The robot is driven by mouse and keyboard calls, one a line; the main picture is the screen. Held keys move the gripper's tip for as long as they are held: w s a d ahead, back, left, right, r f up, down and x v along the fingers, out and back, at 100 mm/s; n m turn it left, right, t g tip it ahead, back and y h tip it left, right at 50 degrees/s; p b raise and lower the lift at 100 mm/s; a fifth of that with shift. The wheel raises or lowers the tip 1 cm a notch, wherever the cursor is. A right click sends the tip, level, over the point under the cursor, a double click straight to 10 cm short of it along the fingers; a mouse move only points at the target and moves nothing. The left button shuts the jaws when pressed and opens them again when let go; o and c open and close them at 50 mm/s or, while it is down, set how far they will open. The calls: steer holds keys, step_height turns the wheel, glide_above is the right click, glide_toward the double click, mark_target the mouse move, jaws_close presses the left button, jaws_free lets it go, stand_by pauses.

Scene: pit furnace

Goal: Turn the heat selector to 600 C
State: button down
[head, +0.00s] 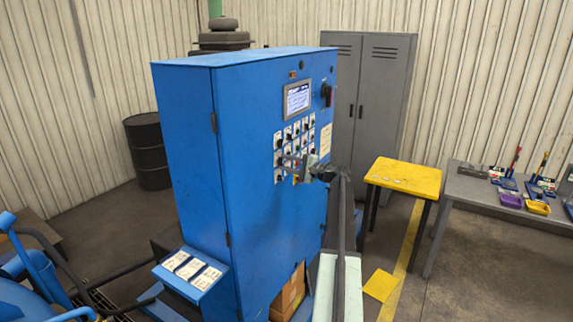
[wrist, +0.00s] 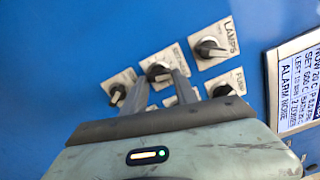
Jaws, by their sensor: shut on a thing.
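The tall blue control cabinet (head: 275,225) carries a panel of several rotary selectors on small white plates. My gripper (head: 299,163) reaches the lower part of this panel from the right. In the wrist view my gripper (wrist: 162,80) is shut on a selector knob (wrist: 158,71) in the upper row. The fingers cover part of its plate, and I cannot read its label or see clearly where the knob points. The LAMPS selector (wrist: 211,48) is to its right, and another selector (wrist: 117,92) is to its left. A lit display (head: 297,98) is above the selectors.
The display also shows at the right of the wrist view (wrist: 297,90); its small text is hard to read. A yellow table (head: 405,177) and a grey bench (head: 475,190) stand to the right. A grey locker (head: 378,95) is behind. A black drum (head: 148,150) stands left.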

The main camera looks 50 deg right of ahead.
stand_by(0.4)
steer(key=c, duration=1)
jaws_free()
steer(key=shift+o, duration=0.2)
steer(key=v, duration=0.7)
steer(key=shift+s, duration=0.4)
steer(key=shift+d+f, duration=0.1)
steer(key=shift+f, duration=0.05)
